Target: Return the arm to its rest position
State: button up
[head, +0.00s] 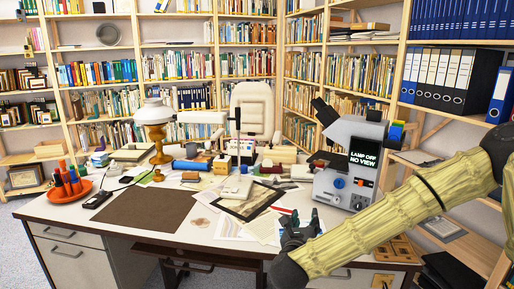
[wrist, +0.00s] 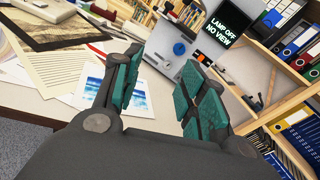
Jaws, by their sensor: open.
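My gripper (head: 298,226) is at the end of my arm, which reaches in from the right in the head view. It is above the front right part of the desk (head: 150,232), near the papers. In the wrist view my gripper (wrist: 160,95) shows its two teal-padded fingers spread apart with nothing between them. A grey instrument (head: 335,188) with a screen reading "LAMP OFF NO VIEW" stands just behind it. The instrument (wrist: 172,48) also shows beyond the fingers in the wrist view.
A blue picture print (wrist: 88,88) lies on the desk left of the fingers. A framed print (head: 248,203), an orange tray (head: 68,193) with several stamps and a brown mat (head: 137,211) lie farther left. Shelves of binders (head: 452,78) stand at the right. The air above the desk front is free.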

jog(key=s+a+f+n+g+y+p, duration=0.1)
jog(key=s+f+n+g+y+p, duration=0.1)
jog(key=s+f+n, duration=0.6)
jog(key=s+a+f+n+g+y+p, duration=0.1)
jog(key=s+f+n+g+y, duration=0.15)
jog(key=f+n, duration=0.55)
jog(key=s+a+f+n+g+y+p, duration=0.15)
jog(key=s+f+n, duration=0.25)
jog(key=s+f, duration=0.45)
jog(key=s+d+f+n+g+p, duration=0.1)
jog(key=s+d+f+n+g, duration=0.2)
jog(key=s, duration=0.5)
jog(key=s+d+f+n+g+p, duration=0.1)
jog(key=s+d+f+n+g, duration=0.2)
jog(key=s+n, duration=0.4)
jog(key=s+d+f+n+g+p, duration=0.1)
jog(key=s+d+f+n+g, duration=0.3)
jog(key=s, duration=0.7)
jog(key=shift+d+f+n+p, duration=0.35)
jog(key=shift+d+f+n, duration=0.05)
jog(key=shift+d+n, duration=0.65)
